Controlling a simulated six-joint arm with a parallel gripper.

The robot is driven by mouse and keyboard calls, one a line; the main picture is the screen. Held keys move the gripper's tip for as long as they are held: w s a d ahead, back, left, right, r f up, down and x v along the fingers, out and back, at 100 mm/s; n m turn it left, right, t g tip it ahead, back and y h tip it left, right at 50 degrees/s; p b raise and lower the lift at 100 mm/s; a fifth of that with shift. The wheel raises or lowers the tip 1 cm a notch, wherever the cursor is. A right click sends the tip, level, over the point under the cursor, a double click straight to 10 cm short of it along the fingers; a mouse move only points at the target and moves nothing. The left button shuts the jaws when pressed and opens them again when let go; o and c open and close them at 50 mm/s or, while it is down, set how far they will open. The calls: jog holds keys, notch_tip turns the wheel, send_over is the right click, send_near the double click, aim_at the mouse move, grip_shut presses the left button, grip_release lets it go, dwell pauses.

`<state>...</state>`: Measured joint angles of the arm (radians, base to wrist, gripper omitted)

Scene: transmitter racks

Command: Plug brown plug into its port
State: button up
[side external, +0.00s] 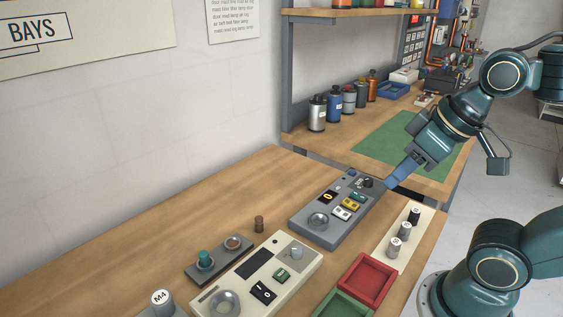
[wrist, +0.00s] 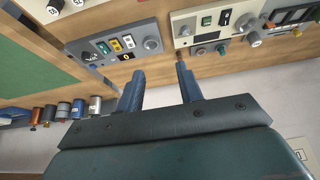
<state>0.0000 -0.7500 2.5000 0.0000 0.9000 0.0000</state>
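The brown plug (side external: 259,224) stands upright on the wooden table, behind a small dark grey port strip (side external: 191,270). The strip has a brown-ringed port (side external: 233,242) that looks empty and a teal plug (side external: 205,258) in its other port. My gripper (side external: 393,186) is above the far right of the table, beyond the grey control box and well away from the plug. In the wrist view its two blue fingers (wrist: 160,75) are apart with nothing between them. The brown plug (wrist: 179,55) shows there just past the right fingertip, partly hidden.
A grey control box (side external: 301,221) with coloured buttons and a cream box (side external: 224,273) with a knob stand on the table. Red (side external: 367,279) and green trays lie in front. Bottles (side external: 317,113) stand on the back bench.

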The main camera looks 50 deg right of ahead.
jog(key=shift+o, duration=0.2)
jog(key=shift+o, duration=0.6)
jog(key=shift+w, duration=0.1)
jog(key=w+a+n+g+y, duration=0.15)
jog(key=w+n, duration=0.55)
jog(key=w, duration=0.7)
jog(key=w+d+f+n+g+y, duration=0.2)
jog(key=w+f+n, duration=0.6)
jog(key=w, duration=0.5)
notch_tip(320, 180, down, 3)
jog(key=shift+w+r+g+y, duration=0.15)
jog(key=shift+w+g+y, duration=0.25)
jog(key=shift+g+y, duration=0.05)
